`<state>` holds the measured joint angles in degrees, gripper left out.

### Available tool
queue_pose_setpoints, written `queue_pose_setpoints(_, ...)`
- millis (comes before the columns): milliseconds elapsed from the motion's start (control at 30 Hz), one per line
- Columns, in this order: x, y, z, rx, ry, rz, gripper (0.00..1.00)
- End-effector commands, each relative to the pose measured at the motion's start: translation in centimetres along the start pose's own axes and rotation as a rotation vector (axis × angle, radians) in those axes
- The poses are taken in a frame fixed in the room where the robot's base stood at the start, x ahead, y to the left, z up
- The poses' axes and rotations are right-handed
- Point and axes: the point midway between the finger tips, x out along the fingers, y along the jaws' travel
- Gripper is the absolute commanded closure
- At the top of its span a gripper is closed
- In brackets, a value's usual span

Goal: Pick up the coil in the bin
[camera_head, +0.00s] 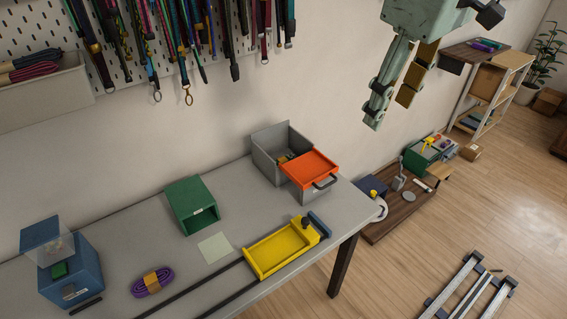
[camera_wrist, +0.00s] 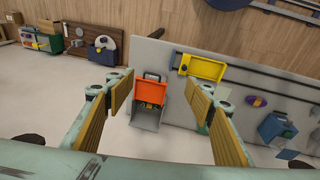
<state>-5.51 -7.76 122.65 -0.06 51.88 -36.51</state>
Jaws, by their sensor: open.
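The grey bin (camera_head: 262,155) stands at the back right of the table, with an orange tray-like lid (camera_head: 310,168) with a dark handle covering its front part. Inside, a small coil (camera_head: 284,159) shows only in part, dark with a tan-yellow band; the rest is hidden by the lid and walls. In the wrist view the bin (camera_wrist: 146,121), the orange lid (camera_wrist: 153,91) and bits of the coil (camera_wrist: 150,106) appear between the fingers. My gripper (camera_head: 391,105) is open and empty, high above and right of the bin; its spread fingers also show in the wrist view (camera_wrist: 160,93).
A yellow tray fixture (camera_head: 280,252) on rails is at the table's front. A green open box (camera_head: 192,204), a purple coil (camera_head: 152,282) and a blue box (camera_head: 70,270) stand left. Cords hang on the pegboard (camera_head: 215,22) behind.

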Motion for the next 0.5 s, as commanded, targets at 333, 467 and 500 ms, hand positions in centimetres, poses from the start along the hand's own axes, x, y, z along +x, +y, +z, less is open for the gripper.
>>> queue_pose_setpoints(333, 2.9, 2.4, -5.5, -0.184, -0.019, -0.024, 0.51)
queue_pose_setpoints(467, 4.1, 3.2, -7.6, -0.254, -0.025, -0.033, 0.51)
queue_pose_setpoints(500, 4.5, 3.4, -8.2, -0.275, -0.027, -0.036, 0.51)
